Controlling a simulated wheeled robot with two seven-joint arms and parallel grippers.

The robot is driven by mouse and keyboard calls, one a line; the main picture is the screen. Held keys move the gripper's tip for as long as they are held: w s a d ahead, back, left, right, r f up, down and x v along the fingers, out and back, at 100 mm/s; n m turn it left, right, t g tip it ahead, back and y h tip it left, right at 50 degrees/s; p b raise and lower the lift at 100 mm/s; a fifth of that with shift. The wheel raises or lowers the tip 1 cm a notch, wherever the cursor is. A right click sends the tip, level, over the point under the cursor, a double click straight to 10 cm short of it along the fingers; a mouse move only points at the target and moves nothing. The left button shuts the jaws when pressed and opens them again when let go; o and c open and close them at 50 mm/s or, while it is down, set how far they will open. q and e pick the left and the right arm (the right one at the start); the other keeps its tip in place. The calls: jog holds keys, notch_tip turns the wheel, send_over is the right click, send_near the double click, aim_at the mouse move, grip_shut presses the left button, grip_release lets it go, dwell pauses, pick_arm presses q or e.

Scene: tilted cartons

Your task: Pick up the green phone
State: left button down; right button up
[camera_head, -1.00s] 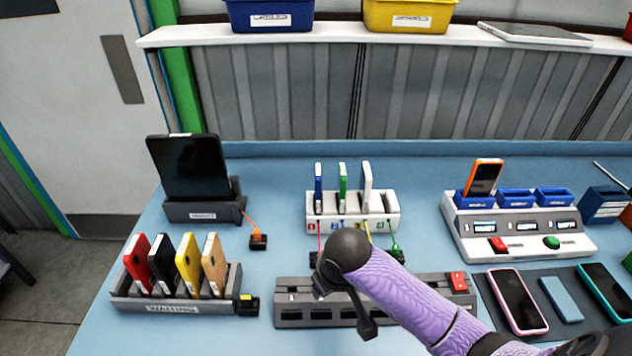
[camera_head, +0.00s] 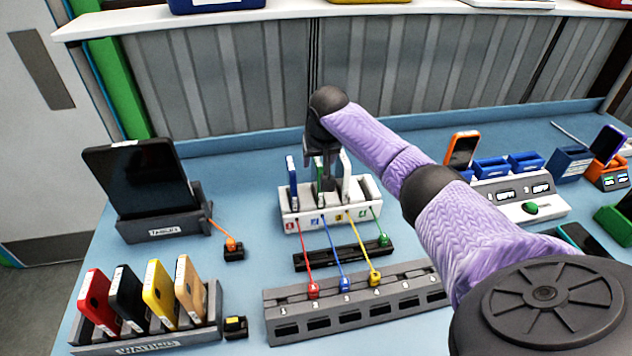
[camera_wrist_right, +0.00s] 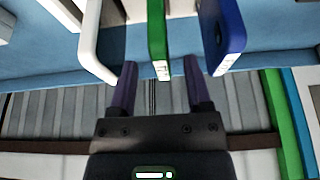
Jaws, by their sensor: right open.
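The green phone (camera_head: 320,182) stands upright in a white rack (camera_head: 300,213), between a blue phone (camera_head: 292,180) and a white phone (camera_head: 345,172). My right gripper (camera_head: 326,165) is over the rack at the green phone. In the right wrist view the open fingers of my right gripper (camera_wrist_right: 160,92) point at the green phone (camera_wrist_right: 157,38), which lies between their lines. The blue phone (camera_wrist_right: 220,35) is beside the right-hand finger and the white phone (camera_wrist_right: 100,45) beside the left-hand one. Contact with the green phone is not visible. My left gripper is not in view.
A grey rack (camera_head: 205,330) with several phones stands at front left, a black tablet (camera_head: 138,178) behind it. Right of my arm is a white console (camera_head: 515,205) with an orange phone (camera_head: 461,150).

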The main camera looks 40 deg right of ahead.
aim_at(317, 185)
jog(key=b+x, duration=0.1)
jog(key=x, duration=0.2)
jog(key=shift+w+a+f, duration=0.1)
jog(key=shift+f, duration=0.15)
jog(key=shift+r, duration=0.1)
jog(key=shift+c, duration=0.2)
grip_shut()
